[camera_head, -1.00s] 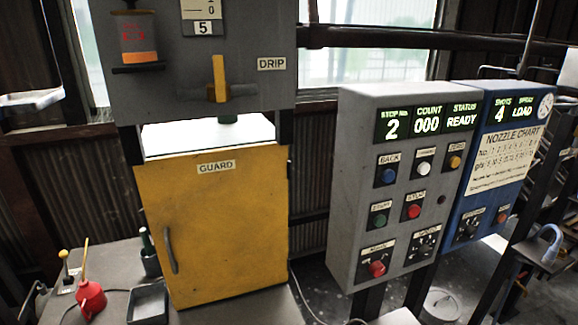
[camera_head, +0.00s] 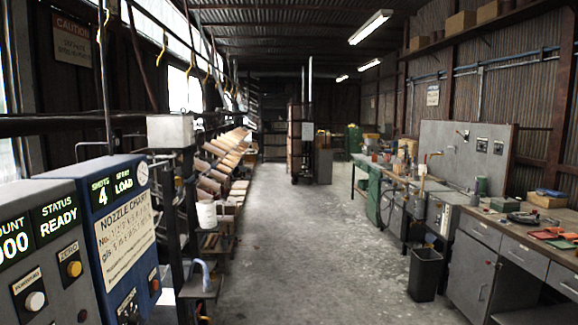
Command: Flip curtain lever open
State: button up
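I see no lever labelled as a curtain lever in the head view. My gripper is not in view. At the lower left, part of the grey control box (camera_head: 18,278) shows, with its STATUS READY display (camera_head: 55,217).
A concrete aisle (camera_head: 298,230) runs clear down the middle. Racks with tilted boxes (camera_head: 225,150) line the left, under hanging yellow hooks (camera_head: 162,45). Workbenches with drawers (camera_head: 522,258) line the right, with a black bin (camera_head: 425,275) at their foot.

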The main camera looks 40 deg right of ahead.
aim_at(213, 166)
jog(key=z, duration=0.65)
jog(key=i+l+z, duration=0.15)
jog(key=i+l, duration=0.15)
jog(key=i, duration=0.45)
jog(key=i+l+z, duration=0.2)
jog(key=i, duration=0.55)
jog(key=i+z, duration=0.15)
jog(key=i, duration=0.6)
jog(key=i+l+u, duration=0.1)
jog(key=i+u, duration=0.3)
jog(key=i, duration=0.15)
jog(key=i+l+u, duration=0.3)
jog(key=i+u, duration=0.35)
jog(key=u, duration=0.3)
jog(key=i+l+u, duration=0.1)
jog(key=u, duration=0.35)
jog(key=i+l+u, duration=0.2)
jog(key=u, duration=0.3)
jog(key=i+l+u, duration=0.1)
jog(key=u, duration=0.4)
jog(key=l+u, duration=0.3)
jog(key=u, duration=0.15)
jog(key=i+l+u, duration=0.15)
jog(key=u, duration=0.15)
jog(key=i+l+u, duration=0.1)
jog(key=l+u, duration=0.25)
